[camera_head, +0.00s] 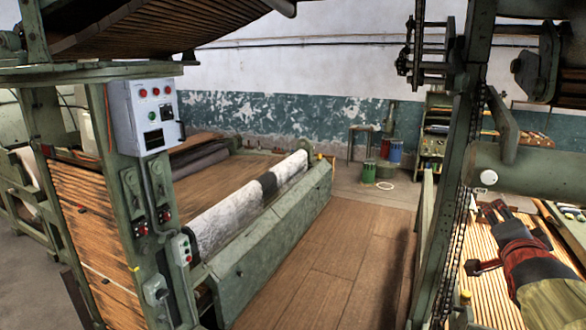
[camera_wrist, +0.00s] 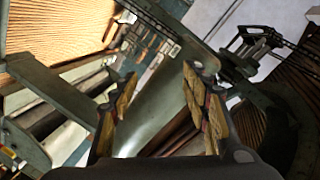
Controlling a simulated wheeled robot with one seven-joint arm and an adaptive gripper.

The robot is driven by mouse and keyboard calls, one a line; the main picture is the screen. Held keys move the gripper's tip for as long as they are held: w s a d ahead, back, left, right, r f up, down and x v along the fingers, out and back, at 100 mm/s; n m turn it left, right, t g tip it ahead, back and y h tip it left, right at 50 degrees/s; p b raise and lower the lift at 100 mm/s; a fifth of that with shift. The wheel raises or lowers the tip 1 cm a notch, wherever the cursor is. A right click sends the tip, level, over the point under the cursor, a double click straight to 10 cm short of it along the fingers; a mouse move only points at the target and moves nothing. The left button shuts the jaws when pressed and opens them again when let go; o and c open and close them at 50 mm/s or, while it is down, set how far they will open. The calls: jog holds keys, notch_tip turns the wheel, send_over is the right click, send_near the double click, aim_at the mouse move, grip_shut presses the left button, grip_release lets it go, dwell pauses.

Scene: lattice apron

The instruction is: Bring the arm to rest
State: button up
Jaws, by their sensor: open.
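My gripper (camera_head: 494,210) shows at the lower right of the head view, at the end of my red and olive arm. It points away, over or beside a slatted surface, and I cannot tell its clearance. In the wrist view my gripper (camera_wrist: 160,78) has two worn, brownish fingers spread wide apart. Nothing is held between them. Behind the gap lies a blurred grey-green machine part, at a distance I cannot tell.
A green machine post (camera_head: 455,170) with chains stands left of my arm, and a thick green roller (camera_head: 540,172) crosses above it. A grey control box (camera_head: 146,115) is on the left frame. The wooden floor (camera_head: 325,262) between the machines is clear. Drums (camera_head: 395,151) stand at the back.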

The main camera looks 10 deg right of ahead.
jog(key=s+a+f+n+g+y, duration=0.25)
jog(key=s+f+n, duration=0.2)
jog(key=f, duration=0.65)
jog(key=s+a+f+n+g+y+b, duration=0.1)
jog(key=s+a+f+n+b, duration=0.3)
jog(key=a+f, duration=0.4)
jog(key=s+a+f+n+g+y+b, duration=0.2)
jog(key=s+a+f+b, duration=0.4)
jog(key=a, duration=0.5)
jog(key=s+a+f+n+g+y+b, duration=0.2)
jog(key=s+a+f+n+b, duration=0.3)
jog(key=a+f, duration=0.5)
jog(key=shift+f+n+y, duration=0.5)
jog(key=shift+n+y, duration=0.25)
jog(key=shift+n, duration=0.1)
jog(key=shift+w+a, duration=0.1)
jog(key=shift+c, duration=1.2)
